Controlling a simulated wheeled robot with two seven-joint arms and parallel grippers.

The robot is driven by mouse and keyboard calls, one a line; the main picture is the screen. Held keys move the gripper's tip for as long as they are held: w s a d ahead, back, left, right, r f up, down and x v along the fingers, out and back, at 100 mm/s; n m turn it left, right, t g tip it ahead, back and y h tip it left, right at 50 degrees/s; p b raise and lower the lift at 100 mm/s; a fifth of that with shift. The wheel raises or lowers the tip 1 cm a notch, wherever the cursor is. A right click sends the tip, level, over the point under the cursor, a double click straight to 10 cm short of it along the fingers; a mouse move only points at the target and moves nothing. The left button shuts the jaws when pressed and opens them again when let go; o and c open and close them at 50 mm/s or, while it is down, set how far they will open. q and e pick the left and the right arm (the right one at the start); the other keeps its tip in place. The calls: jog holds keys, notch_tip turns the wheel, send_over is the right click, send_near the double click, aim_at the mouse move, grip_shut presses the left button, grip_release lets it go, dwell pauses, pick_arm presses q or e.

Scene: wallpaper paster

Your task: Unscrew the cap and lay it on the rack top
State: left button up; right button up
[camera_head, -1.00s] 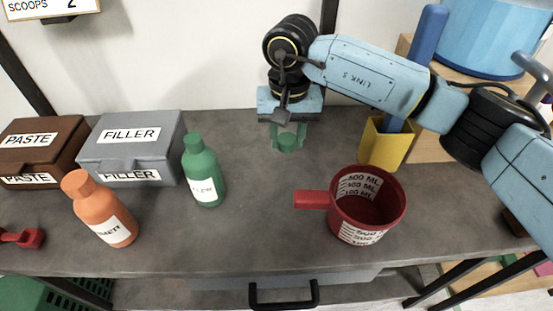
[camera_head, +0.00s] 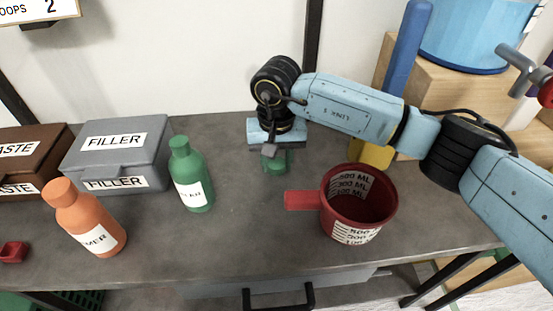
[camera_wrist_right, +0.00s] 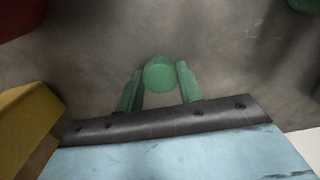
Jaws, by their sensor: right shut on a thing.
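My right gripper (camera_head: 277,162) is shut on a small round green cap (camera_wrist_right: 160,74), which sits between its green fingertips in the right wrist view. The gripper points down over the grey worktop (camera_head: 240,215), behind the red measuring cup. I cannot tell whether the cap touches the surface. A green bottle (camera_head: 192,180) with a white label stands upright to the left of the gripper, apart from it. An orange bottle (camera_head: 85,220) stands further left, with its orange top on. My left gripper is not in view.
The red measuring cup (camera_head: 340,225) stands in front of the gripper, its handle pointing left. A grey FILLER box (camera_head: 118,150) and a brown PASTE box (camera_head: 30,160) stand at the left. A yellow holder (camera_head: 374,156) is behind the cup. The worktop between green bottle and cup is clear.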

jog(key=o, duration=1.1)
jog(key=shift+r, duration=0.15)
